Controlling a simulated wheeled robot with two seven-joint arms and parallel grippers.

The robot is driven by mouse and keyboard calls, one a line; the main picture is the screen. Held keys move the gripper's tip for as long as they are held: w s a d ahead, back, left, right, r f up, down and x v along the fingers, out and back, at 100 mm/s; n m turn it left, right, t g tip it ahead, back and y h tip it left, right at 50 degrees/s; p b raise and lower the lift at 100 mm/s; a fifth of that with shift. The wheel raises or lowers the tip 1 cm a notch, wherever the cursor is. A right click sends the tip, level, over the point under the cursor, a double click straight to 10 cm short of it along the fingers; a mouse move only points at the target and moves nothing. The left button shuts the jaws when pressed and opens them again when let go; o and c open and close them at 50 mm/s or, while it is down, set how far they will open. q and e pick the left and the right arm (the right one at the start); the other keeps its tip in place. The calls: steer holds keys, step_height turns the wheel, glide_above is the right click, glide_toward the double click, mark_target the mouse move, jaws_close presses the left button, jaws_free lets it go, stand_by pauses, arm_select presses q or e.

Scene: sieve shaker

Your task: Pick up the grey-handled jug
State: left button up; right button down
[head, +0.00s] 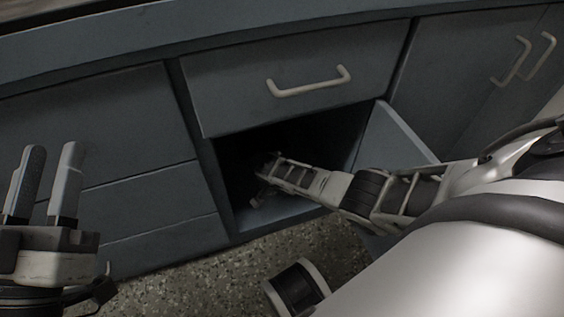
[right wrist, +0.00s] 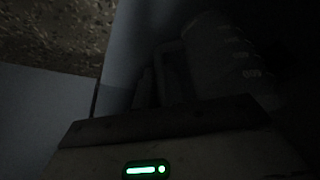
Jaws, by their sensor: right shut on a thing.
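The jug (right wrist: 225,60) is a dim shape with pale markings on its side in the right wrist view. Its handle (right wrist: 168,62) is on the side toward the left of that view, and its colour is hard to tell in the dark. My right gripper (head: 264,168) is inside the open cabinet and shut on the jug at its handle side; the fingers are barely visible in shadow. In the head view the jug is lost in the dark. My left gripper (head: 48,180) is open and empty, fingers up, at the left in front of the cabinets.
The open cabinet (head: 285,210) has a dark interior beneath a closed drawer (head: 300,80). Its door (head: 400,140) stands open on the right, close to my right arm. Closed fronts lie on both sides. The speckled floor (head: 200,275) is clear.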

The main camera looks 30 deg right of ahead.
steer(key=shift+w+r, duration=0.1)
steer(key=shift+r, duration=0.1)
